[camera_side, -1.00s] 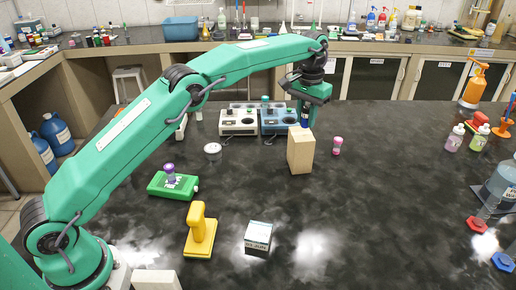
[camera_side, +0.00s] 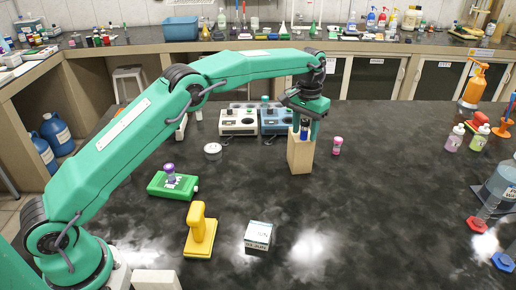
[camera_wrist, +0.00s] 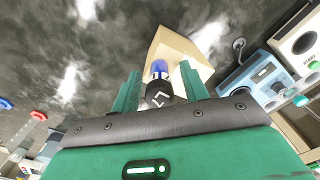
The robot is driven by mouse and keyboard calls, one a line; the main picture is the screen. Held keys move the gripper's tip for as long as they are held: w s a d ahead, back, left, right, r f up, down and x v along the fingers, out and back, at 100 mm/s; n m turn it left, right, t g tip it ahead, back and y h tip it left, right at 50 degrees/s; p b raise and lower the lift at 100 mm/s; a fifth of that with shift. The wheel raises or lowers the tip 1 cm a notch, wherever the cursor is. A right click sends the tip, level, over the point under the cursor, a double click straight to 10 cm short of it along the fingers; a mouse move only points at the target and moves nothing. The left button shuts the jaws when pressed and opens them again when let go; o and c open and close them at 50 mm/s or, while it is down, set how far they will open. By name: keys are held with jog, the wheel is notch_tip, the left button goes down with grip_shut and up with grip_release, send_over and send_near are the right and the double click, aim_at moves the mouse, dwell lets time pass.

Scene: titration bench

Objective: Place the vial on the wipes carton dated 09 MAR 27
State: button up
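The vial (camera_wrist: 158,78), with a black cap and blue contents, shows between the fingers of my gripper (camera_wrist: 160,82) in the wrist view. Gaps show on both sides of it, so the gripper looks open around it. In the side view the vial (camera_side: 304,131) is at the top of a pale wooden block (camera_side: 300,155), between the fingertips (camera_side: 305,123). Whether it rests on the block or is just above it, I cannot tell. A small white and teal carton (camera_side: 258,236) with a printed date label sits at the front; its date is too small to read surely.
A yellow-handled tool (camera_side: 200,232) stands left of the carton. A green box (camera_side: 173,186) carries a purple-capped vial. A pink vial (camera_side: 337,146) stands right of the block. Two stirrer-like devices (camera_side: 238,122) stand behind. The bench right of the carton is clear.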

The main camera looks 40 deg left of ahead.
aim_at(306, 120)
jog(key=shift+r, duration=0.15)
jog(key=shift+r, duration=3.75)
jog(key=shift+r, duration=0.1)
